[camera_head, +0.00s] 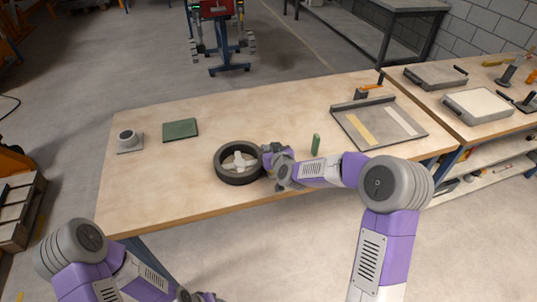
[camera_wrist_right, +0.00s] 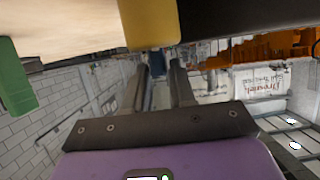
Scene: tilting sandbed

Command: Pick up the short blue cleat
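I cannot make out the short blue cleat for certain in the head view. In the right wrist view a narrow dark blue patch (camera_wrist_right: 168,47) shows beside a yellow block (camera_wrist_right: 150,24); I cannot tell if it is the cleat. My right gripper (camera_head: 270,157) is at the right side of a dark round ring (camera_head: 222,169) with a white piece (camera_head: 239,161) inside. In the right wrist view the fingers of the right gripper (camera_wrist_right: 160,72) stand apart with nothing between them. My left gripper (camera_head: 198,296) is low at the bottom edge, partly cut off.
A green upright block (camera_head: 315,144) stands right of my right gripper. A grey tray (camera_head: 354,138) with yellow and white strips lies farther right. The table's (camera_head: 170,193) front left is clear.

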